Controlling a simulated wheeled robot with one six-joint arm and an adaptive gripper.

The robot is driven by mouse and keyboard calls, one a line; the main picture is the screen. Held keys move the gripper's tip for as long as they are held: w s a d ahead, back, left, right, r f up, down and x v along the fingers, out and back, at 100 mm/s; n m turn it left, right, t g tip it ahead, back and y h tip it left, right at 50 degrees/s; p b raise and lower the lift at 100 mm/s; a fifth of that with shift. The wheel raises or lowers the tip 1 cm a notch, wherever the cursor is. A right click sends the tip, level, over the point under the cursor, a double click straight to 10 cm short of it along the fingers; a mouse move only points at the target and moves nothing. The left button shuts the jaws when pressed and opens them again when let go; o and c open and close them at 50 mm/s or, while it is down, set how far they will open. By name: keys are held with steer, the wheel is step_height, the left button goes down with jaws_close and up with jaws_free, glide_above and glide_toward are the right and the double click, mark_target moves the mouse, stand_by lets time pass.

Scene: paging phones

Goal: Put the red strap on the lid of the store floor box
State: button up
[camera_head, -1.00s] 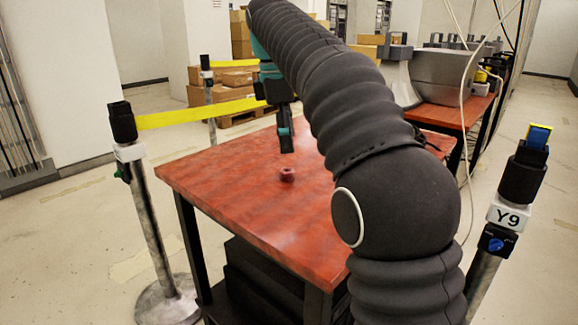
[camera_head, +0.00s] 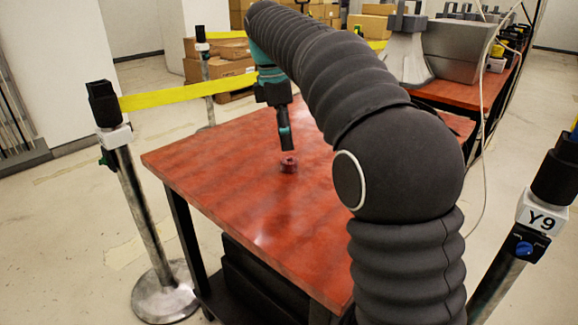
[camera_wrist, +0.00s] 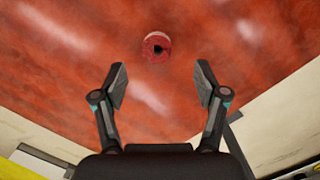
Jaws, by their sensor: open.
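The red strap, a small rolled ring with a dark centre (camera_head: 289,165), lies on the red-brown table (camera_head: 235,205). In the wrist view the strap (camera_wrist: 157,47) is beyond the fingertips, near the line midway between them, apart from both. My gripper (camera_head: 286,149) hangs just above the strap in the head view. In the wrist view my gripper (camera_wrist: 160,82) is open and empty, its two fingers spread apart. I cannot make out the store floor box or its lid for certain.
Cardboard boxes (camera_head: 222,65) sit behind. A second table (camera_head: 455,92) carries grey equipment. The tabletop around the strap is clear.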

mark_target(289, 160)
steer(key=shift+w+d+f+b, duration=0.15)
steer(key=shift+f+b, duration=0.15)
steer(key=shift+f, duration=1.35)
steer(key=shift+w+d+f+b, duration=0.1)
steer(key=shift+f+b, duration=0.2)
steer(key=shift+f, duration=1.3)
steer(key=shift+c, duration=0.3)
steer(key=c, duration=0.9)
steer(key=shift+r, duration=0.1)
